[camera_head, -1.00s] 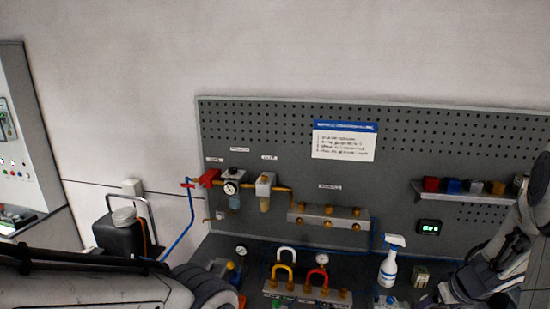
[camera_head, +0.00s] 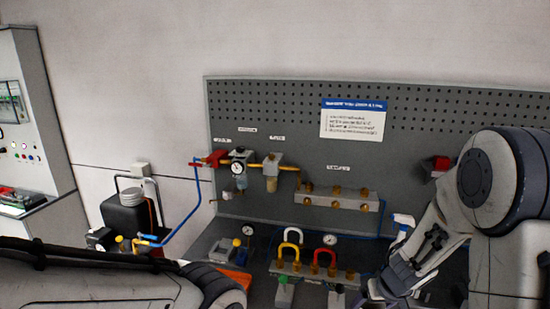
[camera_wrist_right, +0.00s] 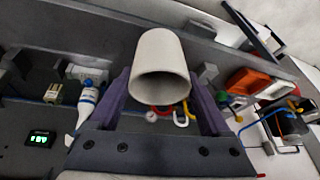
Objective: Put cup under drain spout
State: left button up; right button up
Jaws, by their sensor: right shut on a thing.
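A pale, off-white cup (camera_wrist_right: 161,68) shows in the right wrist view, its round opening facing the camera. My right gripper (camera_wrist_right: 166,100) is shut on it, with a purple finger on each side. In the head view my right gripper (camera_head: 368,300) is at the bottom edge, in front of the bench, and the cup cannot be made out there. Two filter bowls, one clear (camera_head: 241,181) and one amber (camera_head: 270,184), hang from the air line on the pegboard, left of the gripper. My left gripper is out of view.
A manifold (camera_head: 338,199) is on the pegboard (camera_head: 430,115). Padlocks, including a red one (camera_head: 330,240), stand on a rack below. A spray bottle (camera_head: 403,220) is partly hidden behind my right arm. A black container (camera_head: 128,213) and blue hose (camera_head: 184,222) are at left.

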jog(key=s+a+f+b, duration=0.4)
jog(key=a+f+b, duration=0.65)
jog(key=a, duration=0.55)
pick_arm(q)
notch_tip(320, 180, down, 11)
jog(key=p, duration=0.2)
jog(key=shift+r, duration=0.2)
pick_arm(e)
jog(key=w+d+r+n+y, duration=0.1)
jog(key=w+d+r+n, duration=0.1)
jog(key=d, duration=0.9)
jog(key=shift+w+r+n, duration=0.2)
jog(key=shift+w+n, duration=0.65)
jog(key=shift+n, duration=0.05)
jog(key=shift+s, duration=0.1)
